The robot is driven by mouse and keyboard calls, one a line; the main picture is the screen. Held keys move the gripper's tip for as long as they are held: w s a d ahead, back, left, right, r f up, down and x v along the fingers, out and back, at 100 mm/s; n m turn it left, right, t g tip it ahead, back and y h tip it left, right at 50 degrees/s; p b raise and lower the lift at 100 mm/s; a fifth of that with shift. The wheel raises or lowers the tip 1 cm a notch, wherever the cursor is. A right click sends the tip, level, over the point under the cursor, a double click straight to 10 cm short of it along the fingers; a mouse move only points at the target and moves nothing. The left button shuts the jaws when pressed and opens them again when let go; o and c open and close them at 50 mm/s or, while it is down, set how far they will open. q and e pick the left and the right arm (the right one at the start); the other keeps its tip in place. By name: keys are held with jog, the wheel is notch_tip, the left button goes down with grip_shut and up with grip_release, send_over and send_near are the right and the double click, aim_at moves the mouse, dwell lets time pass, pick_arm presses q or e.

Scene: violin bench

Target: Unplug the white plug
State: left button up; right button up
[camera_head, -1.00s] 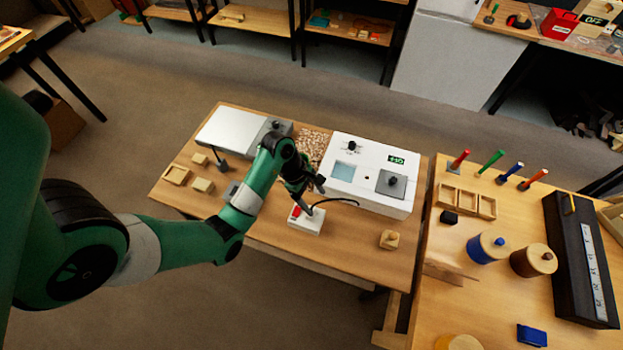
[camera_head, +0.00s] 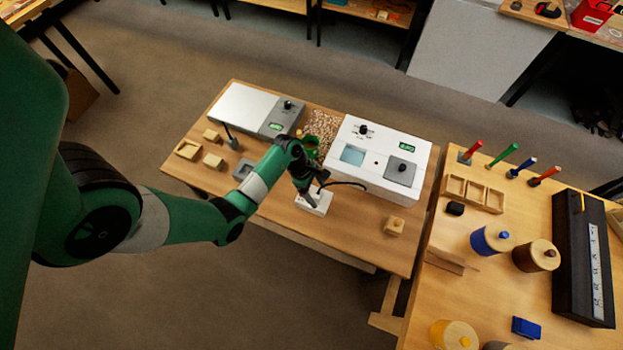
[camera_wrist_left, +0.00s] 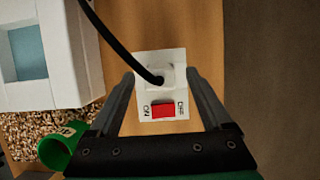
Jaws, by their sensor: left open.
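The white plug (camera_wrist_left: 160,77) sits in the white socket block (camera_wrist_left: 176,60), with a black cord rising from it in the left wrist view. A red ON/OFF switch (camera_wrist_left: 163,110) lies beside the plug on the block. My left gripper (camera_wrist_left: 160,73) is open, with one finger on each side of the block and plug, apart from the plug in the picture. In the head view my left gripper (camera_head: 312,203) is over the socket block (camera_head: 323,206) and hides the plug and switch. My right gripper is not in view.
A white box with a knob (camera_head: 370,135) stands behind the block; the cord runs towards it. A green cup (camera_wrist_left: 60,148) lies near brown granules (camera_wrist_left: 28,130). The table front is clear.

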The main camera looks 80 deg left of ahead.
pick_arm(q)
jog(key=shift+w+d+f, duration=0.15)
jog(key=shift+w+f, duration=0.05)
jog(key=shift+f, duration=0.35)
grip_shut()
dwell(0.4)
